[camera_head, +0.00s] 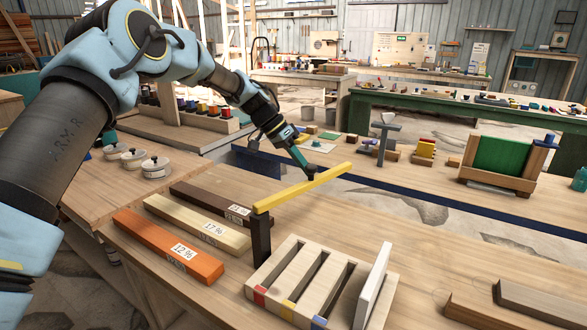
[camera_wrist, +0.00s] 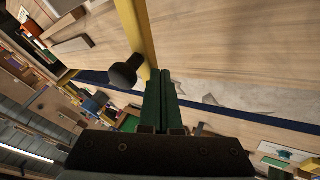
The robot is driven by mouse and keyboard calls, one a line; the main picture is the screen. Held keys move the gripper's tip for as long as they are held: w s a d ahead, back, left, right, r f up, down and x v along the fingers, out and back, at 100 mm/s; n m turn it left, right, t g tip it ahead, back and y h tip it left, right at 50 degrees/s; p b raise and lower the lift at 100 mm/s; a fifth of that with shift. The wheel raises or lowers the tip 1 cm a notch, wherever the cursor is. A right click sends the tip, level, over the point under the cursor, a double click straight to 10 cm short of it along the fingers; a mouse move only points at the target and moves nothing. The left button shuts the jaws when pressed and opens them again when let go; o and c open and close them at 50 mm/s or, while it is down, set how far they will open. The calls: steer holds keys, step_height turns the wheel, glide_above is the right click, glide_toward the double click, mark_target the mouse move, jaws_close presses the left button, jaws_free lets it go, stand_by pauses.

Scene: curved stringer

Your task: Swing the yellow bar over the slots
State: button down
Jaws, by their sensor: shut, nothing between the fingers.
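The yellow bar (camera_head: 303,188) sits on top of a dark post (camera_head: 260,238) and reaches away to the upper right, above the bench and beyond the slotted wooden rack. The slotted rack (camera_head: 302,279) has several slots and red, yellow and blue marks on its front. A white panel (camera_head: 373,286) stands upright at its right side. My gripper (camera_head: 310,175) is shut, with its green fingertips beside the far part of the bar. In the wrist view the green fingers (camera_wrist: 162,82) are together next to the yellow bar (camera_wrist: 137,30) and a black knob (camera_wrist: 125,73). I cannot tell whether they touch.
An orange block (camera_head: 168,247) marked 12%, a pale block (camera_head: 197,223) marked 17% and a dark brown block (camera_head: 212,203) lie left of the rack. Lidded pots (camera_head: 155,167) stand farther left. Brown strips (camera_head: 515,303) lie at the front right. The bench right of the rack is mostly clear.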

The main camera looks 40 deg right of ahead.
steer(key=s+a+m+y+b, duration=0.1)
steer(key=s+a+m+y, duration=0.3)
steer(key=s+m, duration=0.3)
steer(key=s+a+m+y+b, duration=0.1)
steer(key=s+a+m+y, duration=0.4)
steer(key=s+m, duration=0.3)
steer(key=s+a, duration=0.1)
steer(key=s, duration=0.3)
steer(key=shift+s+a, duration=0.3)
steer(key=shift+a+f, duration=0.1)
steer(key=shift+f, duration=0.05)
